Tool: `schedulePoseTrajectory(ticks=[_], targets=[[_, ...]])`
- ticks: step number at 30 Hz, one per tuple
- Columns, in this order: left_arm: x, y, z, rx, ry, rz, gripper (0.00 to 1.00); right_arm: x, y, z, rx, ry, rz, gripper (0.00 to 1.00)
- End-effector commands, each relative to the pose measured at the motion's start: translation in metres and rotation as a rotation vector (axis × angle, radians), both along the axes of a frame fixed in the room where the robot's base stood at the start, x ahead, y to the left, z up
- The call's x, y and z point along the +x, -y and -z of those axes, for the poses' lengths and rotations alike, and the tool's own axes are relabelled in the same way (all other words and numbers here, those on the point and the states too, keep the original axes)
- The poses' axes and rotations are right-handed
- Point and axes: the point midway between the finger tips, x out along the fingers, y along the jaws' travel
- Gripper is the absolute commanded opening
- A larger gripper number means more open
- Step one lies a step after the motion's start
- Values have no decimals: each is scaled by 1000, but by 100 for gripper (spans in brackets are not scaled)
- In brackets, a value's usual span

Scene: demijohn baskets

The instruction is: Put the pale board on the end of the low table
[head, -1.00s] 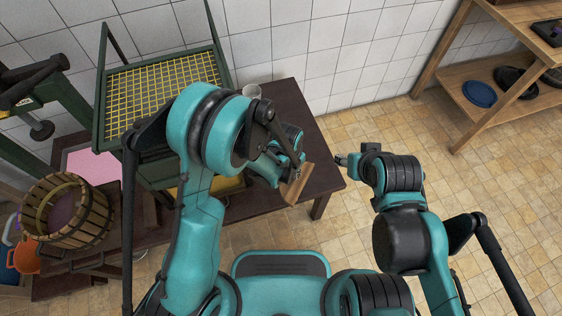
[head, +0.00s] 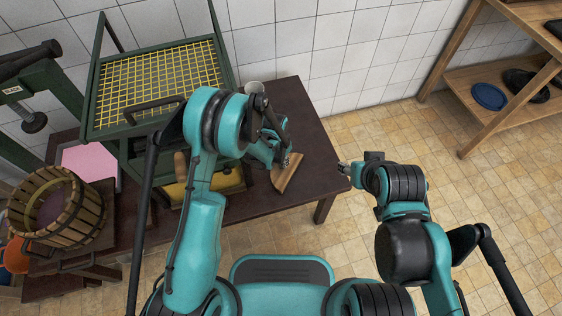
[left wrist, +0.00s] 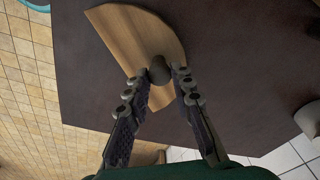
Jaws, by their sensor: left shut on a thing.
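The pale board (head: 287,176) is a half-round wooden piece with a dark round knob; it also shows in the left wrist view (left wrist: 135,42). My left gripper (head: 290,160) has its fingers on both sides of the knob and is shut on it. The board is over the right end of the dark low table (head: 312,125), near its front edge. I cannot tell whether it touches the tabletop. My right gripper (head: 345,168) is off the table's right end, over the floor, too small to read its fingers.
A green frame with a yellow grid (head: 150,85) stands on the table's left part. A slatted wooden tub (head: 90,215) and a pink sheet (head: 85,160) are farther left. A pale cup (head: 254,85) stands at the back. The table's right end is otherwise bare.

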Motion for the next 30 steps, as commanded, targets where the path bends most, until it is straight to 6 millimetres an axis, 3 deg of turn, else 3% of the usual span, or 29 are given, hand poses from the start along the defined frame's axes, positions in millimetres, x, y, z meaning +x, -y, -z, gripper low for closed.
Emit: schedulePoseTrajectory(ticks=[8,9,11,21,30], targets=[[0,0,0,0,0,0,0,0,0,-2,0,0,0,46],[0,0,1,0,0,0,28,0,0,-2,0,0,0,46],[0,0,1,0,0,0,44,0,0,-2,0,0,0,46],[0,0,-2,1,1,0,44,0,0,-2,0,0,0,46],[-5,-4,-52,0,0,0,44,0,0,-26,0,0,0,46]])
